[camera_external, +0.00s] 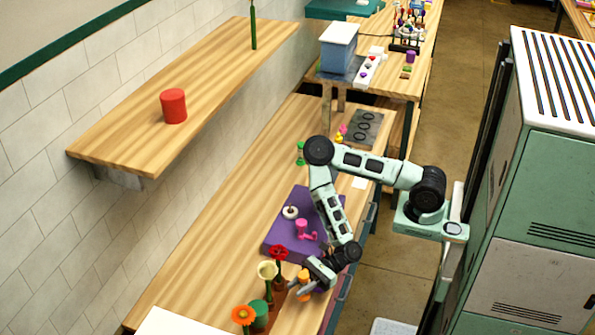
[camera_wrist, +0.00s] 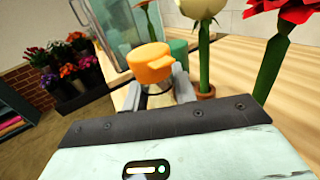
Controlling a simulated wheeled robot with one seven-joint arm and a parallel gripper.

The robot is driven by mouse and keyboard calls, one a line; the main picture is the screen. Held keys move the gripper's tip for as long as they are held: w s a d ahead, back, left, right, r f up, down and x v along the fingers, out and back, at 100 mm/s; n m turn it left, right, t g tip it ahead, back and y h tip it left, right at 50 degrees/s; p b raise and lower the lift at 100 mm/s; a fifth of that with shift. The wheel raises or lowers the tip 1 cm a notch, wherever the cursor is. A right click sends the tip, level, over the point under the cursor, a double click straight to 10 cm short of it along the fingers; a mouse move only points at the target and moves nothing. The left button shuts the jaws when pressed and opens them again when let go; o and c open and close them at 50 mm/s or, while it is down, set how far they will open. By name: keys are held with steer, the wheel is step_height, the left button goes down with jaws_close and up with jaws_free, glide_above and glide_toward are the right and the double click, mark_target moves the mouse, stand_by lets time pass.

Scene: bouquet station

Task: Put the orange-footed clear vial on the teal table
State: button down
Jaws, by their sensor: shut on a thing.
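The orange-footed clear vial (camera_wrist: 150,65) is in my gripper (camera_wrist: 157,92) in the wrist view, its orange foot showing above the fingers. Its clear body is mostly hidden by the fingers. In the external view my gripper (camera_external: 303,286) is low over the front part of the long wooden bench, with the orange of the vial (camera_external: 304,275) between its fingers. I cannot tell whether the vial touches the bench. A teal surface (camera_external: 340,9), likely the teal table, shows at the far back, partly cut off by the top edge.
A red flower (camera_external: 277,253), a cream flower (camera_external: 267,270), an orange flower (camera_external: 243,314) and a green pot (camera_external: 260,314) stand close left of my gripper. A purple mat (camera_external: 275,240) with small items lies behind. A wooden shelf (camera_external: 130,135) overhangs the bench. A green cabinet (camera_external: 535,190) stands right.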

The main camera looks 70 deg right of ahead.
mark_target(300, 299)
steer(key=shift+f+p, duration=0.45)
steer(key=shift+f, duration=2.75)
steer(key=shift+f, duration=0.2)
steer(key=c, duration=1.1)
jaws_free()
steer(key=shift+r, duration=0.1)
steer(key=shift+r, duration=0.25)
steer(key=b+v, duration=0.1)
steer(key=v, duration=0.9)
steer(key=shift+s+d+b, duration=0.2)
steer(key=shift+d+b, duration=0.1)
steer(key=shift+s+d+f, duration=0.15)
steer(key=shift+s+d, duration=0.2)
steer(key=shift+d, duration=0.2)
